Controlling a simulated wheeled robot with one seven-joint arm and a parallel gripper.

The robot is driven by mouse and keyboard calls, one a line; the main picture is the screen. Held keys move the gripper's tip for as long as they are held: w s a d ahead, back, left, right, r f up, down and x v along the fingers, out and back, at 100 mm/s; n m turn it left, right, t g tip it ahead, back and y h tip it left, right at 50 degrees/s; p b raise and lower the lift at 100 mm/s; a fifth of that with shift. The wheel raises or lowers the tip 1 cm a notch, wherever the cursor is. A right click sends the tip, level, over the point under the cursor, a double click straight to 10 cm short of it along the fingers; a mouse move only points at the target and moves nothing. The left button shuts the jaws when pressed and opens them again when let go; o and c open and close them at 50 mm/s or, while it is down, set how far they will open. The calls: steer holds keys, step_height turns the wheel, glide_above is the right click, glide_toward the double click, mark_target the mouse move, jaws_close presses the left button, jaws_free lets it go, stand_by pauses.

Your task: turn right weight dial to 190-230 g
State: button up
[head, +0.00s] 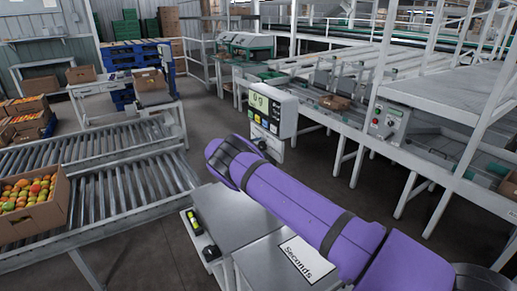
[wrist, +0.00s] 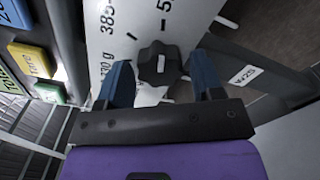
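A black lobed dial knob (wrist: 160,65) with a pale pointer mark sits on a white panel (wrist: 112,30) with printed gram ranges, partly cut off or covered. My gripper (wrist: 161,78) is open, with one blue finger on each side of the knob and small gaps visible; contact is not clear. In the head view, the weigh unit (head: 272,112) reads 0 g, and my purple arm reaches up to just below it. My fingers and the knob cannot be made out clearly there. I cannot tell the dial's exact setting.
A yellow button (wrist: 32,61) and a green button (wrist: 50,93) are close left of my gripper in the wrist view. A steel frame with a control box (head: 387,122) stands right.

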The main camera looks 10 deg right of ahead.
steer(key=c, duration=0.6)
